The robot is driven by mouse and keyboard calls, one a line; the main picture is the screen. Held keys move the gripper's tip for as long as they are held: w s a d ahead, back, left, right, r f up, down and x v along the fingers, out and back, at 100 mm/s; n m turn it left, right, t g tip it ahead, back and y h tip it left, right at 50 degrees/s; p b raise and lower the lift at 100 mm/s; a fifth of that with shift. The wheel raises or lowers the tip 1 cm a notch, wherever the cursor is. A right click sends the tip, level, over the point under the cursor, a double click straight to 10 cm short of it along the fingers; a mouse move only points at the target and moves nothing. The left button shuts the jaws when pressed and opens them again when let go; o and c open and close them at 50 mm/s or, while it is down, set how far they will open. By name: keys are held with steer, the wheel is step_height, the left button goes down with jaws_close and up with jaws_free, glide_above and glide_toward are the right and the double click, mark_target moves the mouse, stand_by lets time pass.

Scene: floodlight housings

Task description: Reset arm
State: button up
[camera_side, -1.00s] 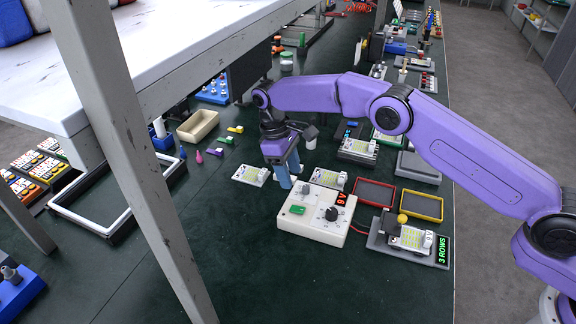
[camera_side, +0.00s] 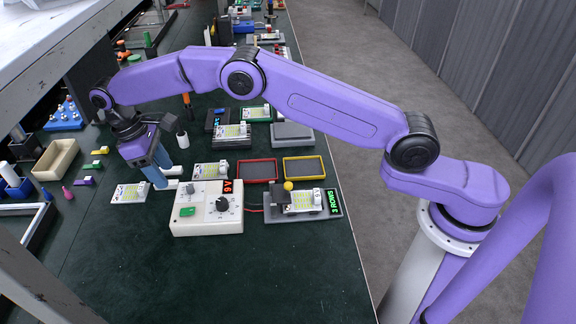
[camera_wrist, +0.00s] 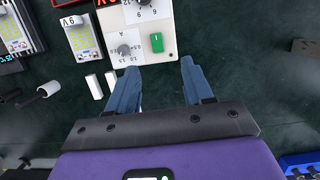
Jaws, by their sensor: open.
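My gripper (camera_side: 160,178) has blue fingers and hangs fingers-down just beyond the left back corner of the white power box (camera_side: 205,226). In the wrist view my gripper (camera_wrist: 160,72) is open, with its fingers spread and nothing visible between them. The power box has a red 9V display, dark and grey knobs and a green switch (camera_wrist: 156,43). Two small white bars (camera_wrist: 94,87) lie beside the left finger in the wrist view. My arm is stretched out from its base at the right, over the bench.
LED panels (camera_side: 130,193) lie left of and behind the box. A red-rimmed tray (camera_side: 258,180) and a yellow-rimmed tray (camera_side: 325,167) are behind right. A grey fixture (camera_side: 273,216) with a 3 ROWS display stands right. A beige bin (camera_side: 40,168) is left. The front bench is clear.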

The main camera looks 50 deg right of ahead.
steer(key=s+d+r+n+t+y, duration=0.1)
steer(key=s+d+r, duration=0.2)
steer(key=s+r, duration=0.35)
steer(key=s+d+r+n, duration=0.1)
steer(key=s+d+r, duration=0.25)
steer(key=s, duration=0.65)
steer(key=s+d, duration=0.8)
steer(key=s, duration=0.3)
steer(key=s+d+n+t+y, duration=0.1)
steer(key=s+d, duration=0.8)
steer(key=s, duration=0.2)
steer(key=shift+s+d+f, duration=0.2)
steer(key=shift+s+f, duration=0.05)
steer(key=shift+f, duration=0.2)
